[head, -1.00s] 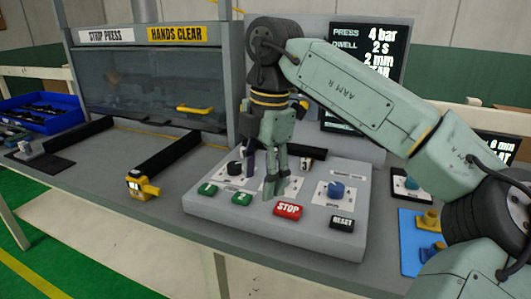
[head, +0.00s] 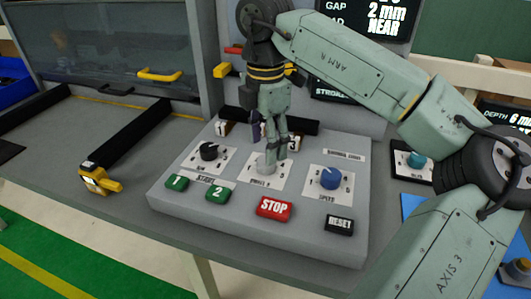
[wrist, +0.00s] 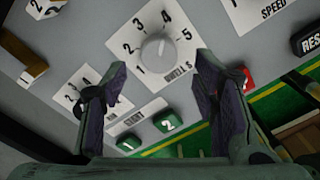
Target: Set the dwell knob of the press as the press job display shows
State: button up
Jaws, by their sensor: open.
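The dwell knob (head: 264,167) is the pale grey middle knob on the press panel, partly hidden by my gripper in the head view. In the wrist view the knob (wrist: 157,47) sits on a white dial marked 1 to 5; I cannot tell its pointer's exact setting. My gripper (head: 270,150) points down just above and behind this knob. In the wrist view the gripper (wrist: 163,88) is open and empty, its two fingers apart, with the knob ahead of the gap.
A black knob (head: 209,151) is left of the dwell knob and a blue knob (head: 331,177) right. Green buttons 1 (head: 176,182) and 2 (head: 217,193), red STOP (head: 274,207) and black RESET (head: 339,223) line the panel's front.

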jog(key=shift+f+p, duration=0.4)
jog(key=shift+f, duration=1.95)
jog(key=c, duration=1.2)
jog(key=shift+o, duration=0.2)
